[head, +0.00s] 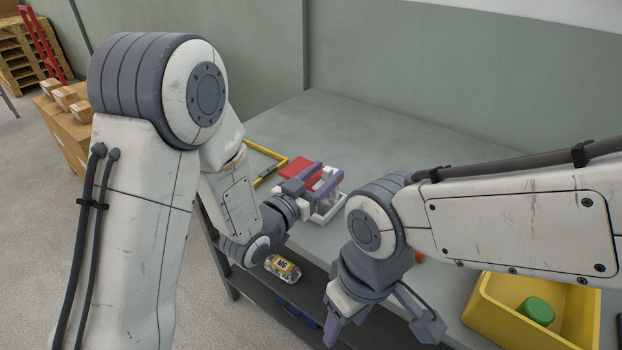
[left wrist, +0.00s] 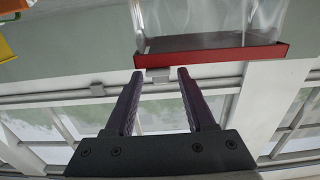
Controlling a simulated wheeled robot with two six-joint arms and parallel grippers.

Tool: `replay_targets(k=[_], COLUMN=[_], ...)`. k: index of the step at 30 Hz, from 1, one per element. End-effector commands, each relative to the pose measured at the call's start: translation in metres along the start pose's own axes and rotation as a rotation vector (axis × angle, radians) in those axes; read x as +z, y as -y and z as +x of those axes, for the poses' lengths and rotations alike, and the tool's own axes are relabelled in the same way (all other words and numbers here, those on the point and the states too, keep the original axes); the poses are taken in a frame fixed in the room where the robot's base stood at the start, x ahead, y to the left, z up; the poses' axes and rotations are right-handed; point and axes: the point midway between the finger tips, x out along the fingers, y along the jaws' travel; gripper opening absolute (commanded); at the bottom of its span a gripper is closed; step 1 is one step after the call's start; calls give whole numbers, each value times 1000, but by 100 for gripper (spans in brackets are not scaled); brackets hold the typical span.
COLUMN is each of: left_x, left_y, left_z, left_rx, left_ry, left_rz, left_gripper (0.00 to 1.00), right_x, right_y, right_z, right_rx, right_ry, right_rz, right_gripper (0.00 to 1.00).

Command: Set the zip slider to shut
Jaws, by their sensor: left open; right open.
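In the left wrist view a clear pouch-like piece (left wrist: 210,18) has a red strip (left wrist: 235,52) along its edge. A small grey piece (left wrist: 158,74), which looks like the zip slider, sits at the strip near its left end. My left gripper (left wrist: 160,73) is open, its two dark fingers on either side of that grey piece; I cannot tell whether they touch it. In the head view my left gripper (head: 321,178) is over a white frame (head: 330,212) by a red item (head: 297,168), and hides part of them. My right gripper (head: 385,330) is open and empty, low in front.
A yellow bin (head: 482,318) holding a green cylinder (head: 536,310) stands at the right on the grey table (head: 375,135). A yellow-edged tray (head: 262,150) lies at the left. A jar marked M6 (head: 284,268) is on the lower shelf. The table's back is clear.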

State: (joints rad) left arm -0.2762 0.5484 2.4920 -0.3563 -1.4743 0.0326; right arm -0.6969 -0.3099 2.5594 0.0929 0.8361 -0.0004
Motion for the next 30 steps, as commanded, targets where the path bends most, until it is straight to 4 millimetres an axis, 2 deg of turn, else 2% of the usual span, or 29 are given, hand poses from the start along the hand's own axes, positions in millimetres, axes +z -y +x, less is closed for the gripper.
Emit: replay_targets(k=[1,15,22,30], left_x=[-6,-6,-1,-1], left_y=[0,0,0,-1], left_z=[-2,-22,-45,-50], left_rx=[0,-4,-6,-4], left_ry=[7,6,3,-1], left_rz=[-1,-3,-3,-3], left_gripper=[55,55,55,55], right_x=[-1,-4,-5,-5], right_y=[1,6,7,7], right_z=[-16,-84,-91,-92], right_rx=[0,0,0,0], right_ry=[0,0,1,1], right_rz=[0,0,0,0], right_gripper=[55,55,55,55])
